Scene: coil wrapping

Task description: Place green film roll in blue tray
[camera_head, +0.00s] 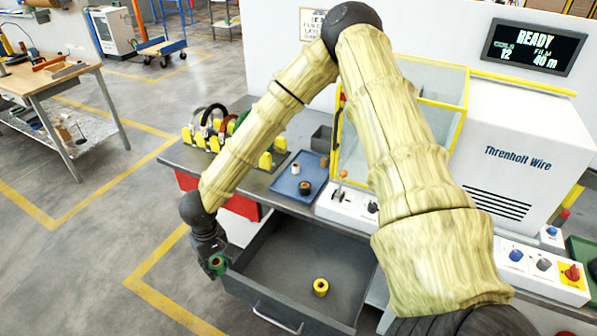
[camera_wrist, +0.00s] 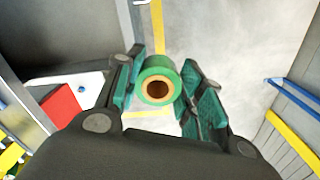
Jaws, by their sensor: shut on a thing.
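The green film roll (camera_wrist: 158,82) is a short green ring with a tan core, held between the two fingers of my gripper (camera_wrist: 165,88) in the wrist view. In the head view my gripper (camera_head: 217,264) is at the left edge of the open drawer, with the green roll (camera_head: 216,265) at its tip. The blue tray (camera_head: 297,178) lies on the bench, up and right of the gripper. It holds a white roll and a dark roll with a brownish core.
An open grey drawer (camera_head: 275,262) below the bench holds a yellow roll (camera_head: 320,287). A yellow rack (camera_head: 222,135) with coils stands left of the tray. A yellow-framed machine guard (camera_head: 440,110) and a control panel (camera_head: 345,205) stand to its right.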

